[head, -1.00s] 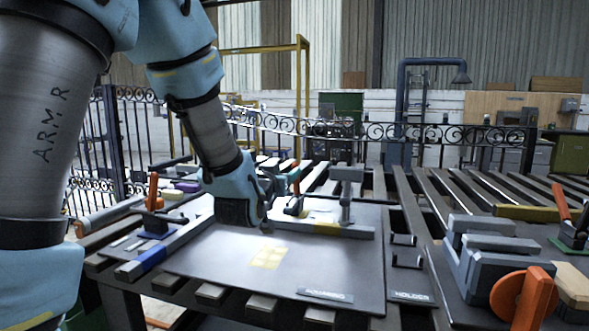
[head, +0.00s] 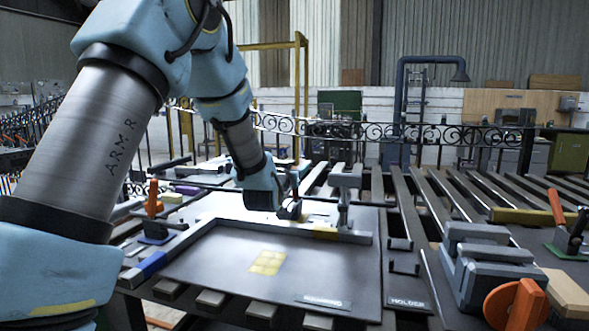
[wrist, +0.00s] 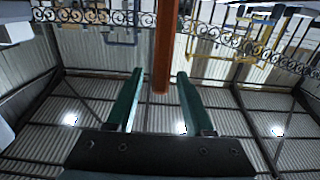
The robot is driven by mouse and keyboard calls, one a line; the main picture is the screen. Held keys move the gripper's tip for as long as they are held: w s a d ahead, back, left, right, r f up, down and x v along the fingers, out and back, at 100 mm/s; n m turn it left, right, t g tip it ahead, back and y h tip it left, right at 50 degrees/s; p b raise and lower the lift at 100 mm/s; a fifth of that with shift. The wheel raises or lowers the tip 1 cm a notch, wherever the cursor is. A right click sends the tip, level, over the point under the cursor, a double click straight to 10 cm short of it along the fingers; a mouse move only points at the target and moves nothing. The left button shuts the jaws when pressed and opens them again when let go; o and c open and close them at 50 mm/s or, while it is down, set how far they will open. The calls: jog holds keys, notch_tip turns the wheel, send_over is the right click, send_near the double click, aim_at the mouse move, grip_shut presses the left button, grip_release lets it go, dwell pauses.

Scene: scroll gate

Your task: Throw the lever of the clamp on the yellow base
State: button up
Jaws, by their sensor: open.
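In the wrist view an orange-brown lever (wrist: 165,45) runs down from the top edge, and its free end lies between the two green fingers of my gripper (wrist: 160,74). The fingers are open, with a gap visible on each side of the lever. In the head view my gripper (head: 288,203) is low over the back bar of the grey fixture plate, left of a grey upright post (head: 344,195).
A clamp with an upright orange lever (head: 153,198) stands on a blue base at the left. Another orange-levered clamp (head: 560,212) is on a green base at far right. A grey block with an orange knob (head: 515,303) stands at front right. The plate's front (head: 225,265) is mostly clear.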

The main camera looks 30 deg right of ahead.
grip_shut()
dwell(1.3)
